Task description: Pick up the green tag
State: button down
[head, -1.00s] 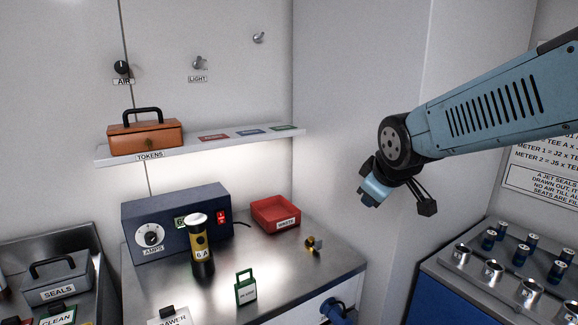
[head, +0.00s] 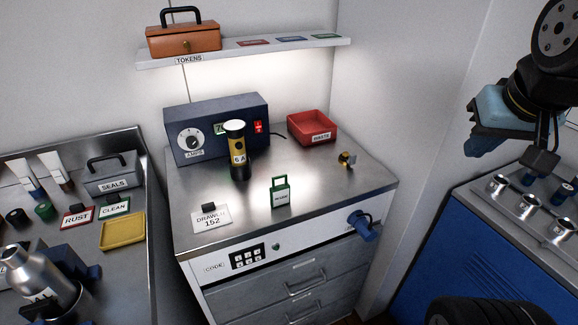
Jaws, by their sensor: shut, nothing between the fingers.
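A green tag (head: 281,193) with a handle-like loop on top and a small white label stands upright on the steel counter (head: 240,215), near its front edge. The label's text is too small to read. My gripper (head: 540,163) is at the upper right, apart from the counter and well to the right of the standing green tag. It is shut and empty.
A yellow-black cylinder (head: 238,158) stands behind the tag, before a blue AMPS box (head: 186,118). A red WASTE tray (head: 312,126) and a brass part (head: 346,160) are to the right. A DRAWER 152 card (head: 210,218) lies left. A blue fitting (head: 362,225) juts from the front.

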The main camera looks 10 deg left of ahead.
aim_at(279, 194)
jog(key=u, duration=0.4)
jog(key=k, duration=1.9)
jog(key=z, duration=0.5)
jog(key=i, duration=1)
jog(key=u, duration=0.1)
